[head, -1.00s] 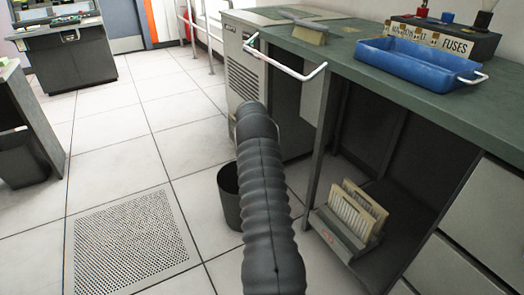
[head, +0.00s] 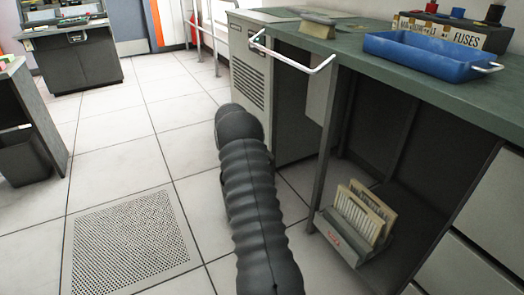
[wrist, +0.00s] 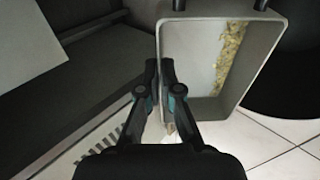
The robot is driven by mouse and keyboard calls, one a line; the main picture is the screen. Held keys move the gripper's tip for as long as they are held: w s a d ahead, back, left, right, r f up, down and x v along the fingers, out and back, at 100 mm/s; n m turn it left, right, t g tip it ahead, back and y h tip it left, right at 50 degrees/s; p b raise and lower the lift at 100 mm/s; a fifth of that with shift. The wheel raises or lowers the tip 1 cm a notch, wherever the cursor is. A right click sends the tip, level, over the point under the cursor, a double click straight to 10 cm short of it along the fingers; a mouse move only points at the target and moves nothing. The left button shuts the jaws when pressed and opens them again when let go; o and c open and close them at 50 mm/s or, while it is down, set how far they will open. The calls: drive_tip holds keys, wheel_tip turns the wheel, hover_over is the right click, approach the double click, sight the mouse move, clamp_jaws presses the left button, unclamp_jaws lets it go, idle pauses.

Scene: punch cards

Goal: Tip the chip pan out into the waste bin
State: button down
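The chip pan (wrist: 187,60) is a grey rectangular pan in the wrist view, with a strip of yellowish chips (wrist: 232,58) lying along its inner right side. My gripper (wrist: 160,68) has its fingers close together on the pan's left wall, one on each side of it. A dark round shape with a curved edge, which looks like the waste bin (wrist: 290,65), is to the right of the pan. In the head view my arm hides the pan, the gripper and the bin.
A green-topped bench (head: 400,85) runs along the right, with a blue tray (head: 425,62) and a white rail (head: 295,62) at its edge. A card rack (head: 345,240) stands in the open bay below. The tiled floor at left is clear around a perforated tile (head: 130,240).

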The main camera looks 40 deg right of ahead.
drive_tip(key=shift+w+a+r+h+b, duration=0.15)
drive_tip(key=shift+a+h+b, duration=0.5)
drive_tip(key=shift+b, duration=0.8)
drive_tip(key=shift+w+a+h+b, duration=0.1)
drive_tip(key=shift+a+h+b, duration=0.3)
drive_tip(key=shift+h+b, duration=0.75)
drive_tip(key=a+h+b, duration=0.1)
drive_tip(key=b, duration=0.1)
drive_tip(key=a+g+h+b, duration=0.1)
drive_tip(key=b, duration=0.2)
drive_tip(key=shift+w+a+r+h, duration=0.2)
drive_tip(key=shift+w+h, duration=0.1)
drive_tip(key=shift+a+r+h, duration=0.15)
drive_tip(key=shift+a+h, duration=0.15)
drive_tip(key=shift+a, duration=0.05)
drive_tip(key=w+a+n+g+h, duration=0.1)
drive_tip(key=a+h, duration=0.6)
drive_tip(key=h, duration=0.2)
drive_tip(key=shift+w+f+n, duration=0.3)
drive_tip(key=shift+w, duration=0.1)
